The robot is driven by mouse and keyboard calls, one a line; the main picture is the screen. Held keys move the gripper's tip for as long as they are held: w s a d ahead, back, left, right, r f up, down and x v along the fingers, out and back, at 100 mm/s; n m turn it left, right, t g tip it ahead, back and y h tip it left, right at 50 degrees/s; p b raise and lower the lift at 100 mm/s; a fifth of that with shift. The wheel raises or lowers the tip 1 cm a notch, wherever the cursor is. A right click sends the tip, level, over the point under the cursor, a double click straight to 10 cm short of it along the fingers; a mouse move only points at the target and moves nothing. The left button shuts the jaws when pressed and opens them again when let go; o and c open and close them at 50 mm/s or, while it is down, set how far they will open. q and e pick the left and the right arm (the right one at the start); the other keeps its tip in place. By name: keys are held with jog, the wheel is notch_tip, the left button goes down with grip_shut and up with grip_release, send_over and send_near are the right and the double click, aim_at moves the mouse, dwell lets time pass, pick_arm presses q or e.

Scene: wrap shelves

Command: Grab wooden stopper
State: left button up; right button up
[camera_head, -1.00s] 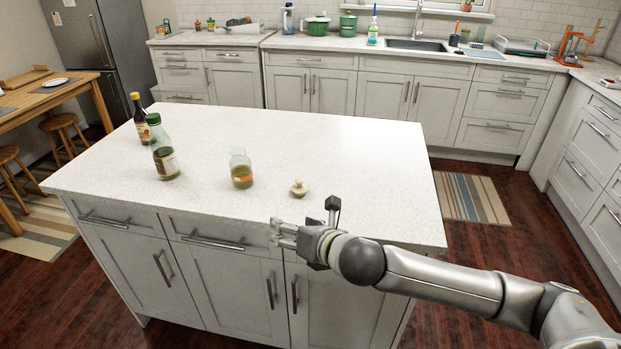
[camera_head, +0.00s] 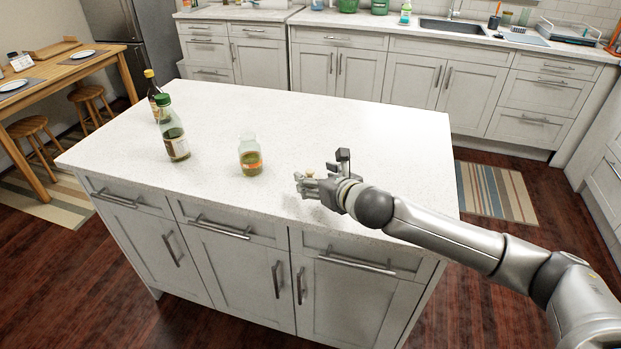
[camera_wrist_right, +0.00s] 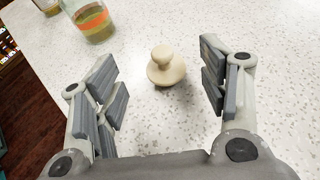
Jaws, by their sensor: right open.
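The wooden stopper (camera_wrist_right: 166,68) is pale, with a round knob on a wider disc, and stands on the white speckled countertop. In the right wrist view it is between and just beyond the fingertips of my right gripper (camera_wrist_right: 160,85), apart from both. The gripper is open and empty. In the head view my right gripper (camera_head: 307,184) is low over the counter and mostly hides the stopper; only its pale top (camera_head: 310,173) shows. My left gripper is not in view.
An open glass jar with an orange label (camera_head: 250,158) stands left of my right gripper. A green-capped bottle (camera_head: 172,130) and a dark yellow-capped bottle (camera_head: 153,92) stand further left on the island counter (camera_head: 330,120). The counter behind the gripper is clear.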

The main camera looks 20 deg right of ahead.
aim_at(312, 174)
jog(key=shift+x, duration=2.35)
jog(key=shift+d+r, duration=0.1)
jog(key=shift+d, duration=0.05)
jog(key=c, duration=0.9)
